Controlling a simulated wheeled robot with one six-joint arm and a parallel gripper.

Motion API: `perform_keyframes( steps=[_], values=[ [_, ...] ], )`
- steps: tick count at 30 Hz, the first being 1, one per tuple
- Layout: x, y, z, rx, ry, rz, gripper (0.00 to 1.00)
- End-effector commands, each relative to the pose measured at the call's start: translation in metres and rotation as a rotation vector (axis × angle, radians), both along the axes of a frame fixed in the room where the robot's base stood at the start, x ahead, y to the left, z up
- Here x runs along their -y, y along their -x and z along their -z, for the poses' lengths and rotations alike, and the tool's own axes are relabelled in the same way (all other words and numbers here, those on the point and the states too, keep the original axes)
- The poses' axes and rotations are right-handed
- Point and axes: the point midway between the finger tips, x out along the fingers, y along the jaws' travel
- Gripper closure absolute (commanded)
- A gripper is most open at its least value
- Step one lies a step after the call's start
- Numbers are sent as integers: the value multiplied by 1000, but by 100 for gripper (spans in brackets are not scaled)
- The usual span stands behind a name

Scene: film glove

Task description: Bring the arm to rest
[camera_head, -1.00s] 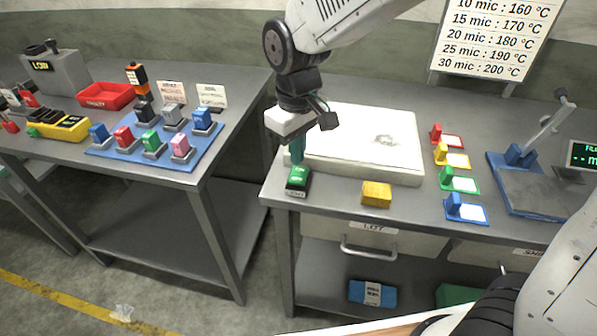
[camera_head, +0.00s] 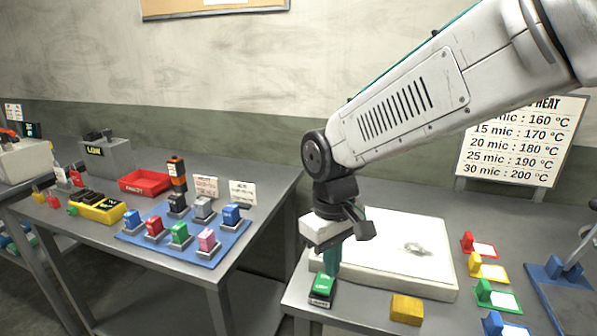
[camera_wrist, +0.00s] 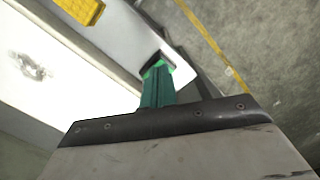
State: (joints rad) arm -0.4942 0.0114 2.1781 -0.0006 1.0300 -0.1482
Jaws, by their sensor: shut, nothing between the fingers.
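My gripper (camera_head: 332,272) points down at the front left of the right bench, with its teal fingers shut and nothing held. It also shows in the wrist view (camera_wrist: 157,80). Its tips are right at a small green-topped block with a black base (camera_head: 321,289), which stands near the bench's front left corner. I cannot tell whether they touch it. The green top (camera_wrist: 155,68) shows partly behind the fingers in the wrist view. My arm reaches in from the upper right.
A white slab (camera_head: 400,290) lies just right of my gripper, with a yellow block (camera_head: 406,309) in front. Several coloured tags stand to the right. The left bench holds a blue mat (camera_head: 150,240) with coloured blocks and a red tray (camera_head: 145,182).

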Motion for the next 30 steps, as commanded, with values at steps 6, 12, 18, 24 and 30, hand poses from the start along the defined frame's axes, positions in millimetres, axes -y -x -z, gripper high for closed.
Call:
perform_keyframes(
  steps=[6, 12, 18, 24, 30],
  values=[
    [68, 54, -27, -14, 15, 173, 100],
    [130, 109, -48, 23, 3, 368, 100],
    [172, 155, -58, 95, -21, 535, 100],
    [189, 171, -67, 176, -44, 623, 100],
    [193, 172, -70, 191, -47, 646, 100]
  ],
)
